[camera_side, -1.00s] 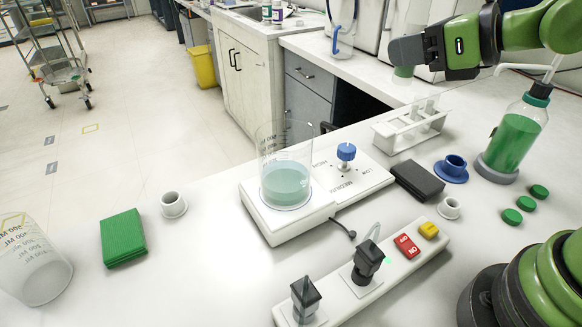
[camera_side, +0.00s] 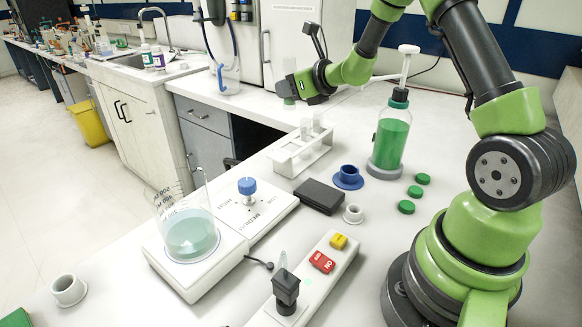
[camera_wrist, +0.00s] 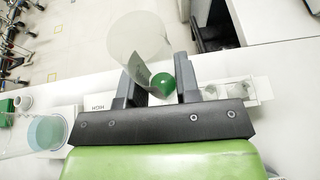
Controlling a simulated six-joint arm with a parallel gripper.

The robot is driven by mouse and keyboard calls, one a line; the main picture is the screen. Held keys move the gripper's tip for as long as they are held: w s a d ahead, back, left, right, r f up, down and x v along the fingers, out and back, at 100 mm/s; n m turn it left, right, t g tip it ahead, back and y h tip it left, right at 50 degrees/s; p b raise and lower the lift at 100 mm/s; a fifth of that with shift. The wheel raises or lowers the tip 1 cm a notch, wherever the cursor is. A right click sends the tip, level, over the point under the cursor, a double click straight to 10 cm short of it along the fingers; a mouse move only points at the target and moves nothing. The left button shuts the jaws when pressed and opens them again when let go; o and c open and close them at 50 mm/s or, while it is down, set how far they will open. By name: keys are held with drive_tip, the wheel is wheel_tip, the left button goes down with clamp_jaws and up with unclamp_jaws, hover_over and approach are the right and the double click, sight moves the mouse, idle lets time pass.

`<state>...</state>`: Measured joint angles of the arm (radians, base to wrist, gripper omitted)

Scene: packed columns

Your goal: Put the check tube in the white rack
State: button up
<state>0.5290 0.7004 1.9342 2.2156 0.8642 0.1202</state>
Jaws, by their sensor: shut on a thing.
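My gripper (camera_side: 289,90) is shut on a clear tube (camera_side: 288,101) and holds it up behind the white rack, above the level of its top. A green tint shows in the tube. In the wrist view, the jaws (camera_wrist: 160,62) stand on either side of the held tube (camera_wrist: 140,36), with a round green part (camera_wrist: 162,83) and a grey strip between them. The white rack (camera_side: 287,168) stands on the bench with clear tubes (camera_side: 304,129) in it. Part of it shows right of the jaws in the wrist view (camera_wrist: 262,88).
A green-filled bottle (camera_side: 392,139) with a tall top stands right of the rack. In front are a blue cup-like piece (camera_side: 348,177), a black box (camera_side: 320,195) and green caps (camera_side: 406,207). A beaker (camera_side: 190,232) sits on the white plate unit at left.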

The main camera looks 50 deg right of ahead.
sight(292, 109)
drive_tip(key=f, duration=0.2)
drive_tip(key=d+f, duration=0.1)
drive_tip(key=f, duration=0.2)
drive_tip(key=shift+w+f, duration=0.15)
drive_tip(key=shift+f, duration=2.7)
drive_tip(key=shift+f, duration=0.55)
drive_tip(key=o, duration=0.9)
